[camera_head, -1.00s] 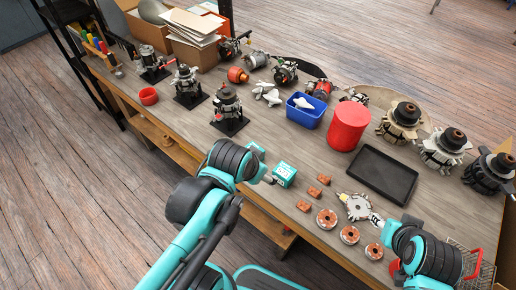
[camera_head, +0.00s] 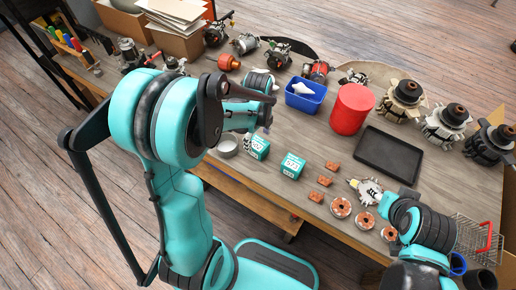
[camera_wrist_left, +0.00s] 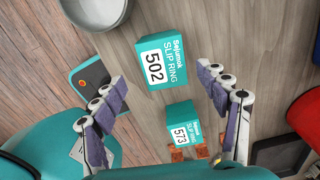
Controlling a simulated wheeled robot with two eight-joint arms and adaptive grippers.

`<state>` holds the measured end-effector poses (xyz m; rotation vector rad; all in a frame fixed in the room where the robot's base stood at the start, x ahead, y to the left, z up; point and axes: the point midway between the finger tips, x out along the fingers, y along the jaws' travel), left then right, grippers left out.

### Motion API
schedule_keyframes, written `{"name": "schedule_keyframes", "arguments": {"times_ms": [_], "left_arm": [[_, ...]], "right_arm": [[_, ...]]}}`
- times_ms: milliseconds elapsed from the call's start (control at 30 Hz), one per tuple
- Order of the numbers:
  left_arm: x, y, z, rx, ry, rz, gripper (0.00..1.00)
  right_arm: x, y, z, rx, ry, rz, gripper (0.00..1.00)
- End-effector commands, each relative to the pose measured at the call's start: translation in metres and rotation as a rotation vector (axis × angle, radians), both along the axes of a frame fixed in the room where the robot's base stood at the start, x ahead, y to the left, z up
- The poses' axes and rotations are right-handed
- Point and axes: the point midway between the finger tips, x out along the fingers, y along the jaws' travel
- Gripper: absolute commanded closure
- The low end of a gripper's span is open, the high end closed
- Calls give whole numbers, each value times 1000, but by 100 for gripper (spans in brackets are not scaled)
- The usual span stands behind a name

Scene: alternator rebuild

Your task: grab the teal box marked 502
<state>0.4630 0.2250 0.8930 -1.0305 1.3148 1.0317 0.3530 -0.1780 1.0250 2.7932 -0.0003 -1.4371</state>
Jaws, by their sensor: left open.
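The teal box marked 502 (camera_wrist_left: 163,62) lies on the workbench with its white label facing my left wrist camera. It also shows in the head view (camera_head: 257,147), beside a grey bowl (camera_head: 227,145). A second teal box, marked 573 (camera_wrist_left: 181,126), lies close by and shows in the head view (camera_head: 292,166). My left gripper (camera_wrist_left: 165,82) is open and empty above the boxes, its fingers spread to either side of box 502 in the wrist view, not visibly touching it. My right gripper (camera_head: 382,196) is by a silver star-shaped part (camera_head: 370,188); its jaws are unclear.
Copper-coloured blocks (camera_head: 324,181) and rings (camera_head: 341,208) lie right of box 573. A black tray (camera_head: 388,160), a red cylinder (camera_head: 351,109) and a blue bin (camera_head: 305,96) stand behind. A wire basket (camera_head: 472,238) is at the right.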

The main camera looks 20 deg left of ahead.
Motion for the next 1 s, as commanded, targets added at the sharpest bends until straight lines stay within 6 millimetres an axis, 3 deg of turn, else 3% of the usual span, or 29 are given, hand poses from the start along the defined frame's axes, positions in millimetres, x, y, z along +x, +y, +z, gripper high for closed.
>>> {"name": "schedule_keyframes", "arguments": {"times_ms": [333, 600, 800, 1000], "left_arm": [[6, 2, -48, 0, -1, 2, 26], [6, 1, -51, 0, -1, 2, 26], [5, 2, -51, 0, -1, 2, 79], [5, 2, -51, 0, -2, 2, 81]], "right_arm": [[0, 0, -26, 0, 0, 0, 60], [0, 0, -26, 0, 0, 0, 60], [0, 0, -26, 0, 0, 0, 60], [0, 0, -26, 0, 0, 0, 60]]}}
